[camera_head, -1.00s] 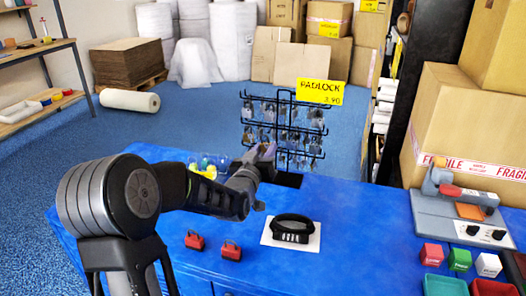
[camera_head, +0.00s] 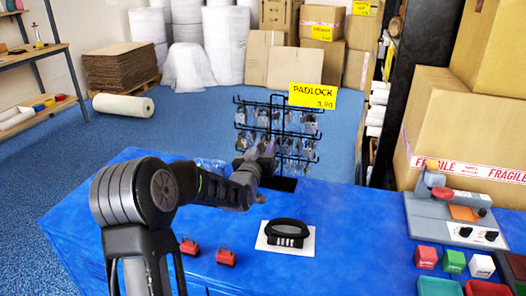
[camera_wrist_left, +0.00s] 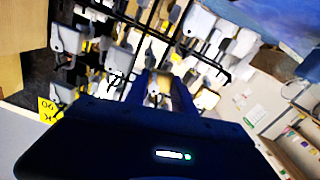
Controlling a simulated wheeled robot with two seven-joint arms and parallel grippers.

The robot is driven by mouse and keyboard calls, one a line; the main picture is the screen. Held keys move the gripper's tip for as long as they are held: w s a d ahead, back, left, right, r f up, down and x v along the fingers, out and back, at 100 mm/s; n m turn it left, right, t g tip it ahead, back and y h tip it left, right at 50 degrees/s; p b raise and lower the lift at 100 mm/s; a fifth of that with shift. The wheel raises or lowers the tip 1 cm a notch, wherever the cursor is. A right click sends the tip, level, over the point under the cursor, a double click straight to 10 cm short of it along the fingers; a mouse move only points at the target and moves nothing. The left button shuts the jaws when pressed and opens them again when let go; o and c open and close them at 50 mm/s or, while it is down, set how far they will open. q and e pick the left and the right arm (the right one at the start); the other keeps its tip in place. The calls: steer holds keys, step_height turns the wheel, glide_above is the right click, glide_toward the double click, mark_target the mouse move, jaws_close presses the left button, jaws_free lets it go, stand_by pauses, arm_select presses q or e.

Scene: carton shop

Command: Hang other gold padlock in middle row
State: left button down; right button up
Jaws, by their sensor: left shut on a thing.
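The black wire padlock rack (camera_head: 272,104) stands at the back of the blue table, with rows of packaged padlocks on its hooks. My left gripper (camera_head: 266,154) is at the rack's front, around its lower rows, and hides part of them. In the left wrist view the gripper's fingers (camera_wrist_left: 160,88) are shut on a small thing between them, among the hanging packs. It is too small and blurred to tell its colour, or whether it touches a hook. I cannot pick out a gold padlock for sure. My right gripper is not in view.
A yellow PADLOCK price sign (camera_head: 313,96) tops the rack. A grey device (camera_head: 450,215) and coloured cubes (camera_head: 454,261) are at right.

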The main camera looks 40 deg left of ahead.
arm_select(q)
steer(key=shift+w+a, duration=0.1)
stand_by(0.3)
stand_by(0.4)
steer(key=c, duration=1)
jaws_free()
steer(key=shift+o, duration=0.2)
steer(key=v, duration=0.8)
steer(key=shift+b, duration=0.4)
steer(key=shift+w, duration=0.1)
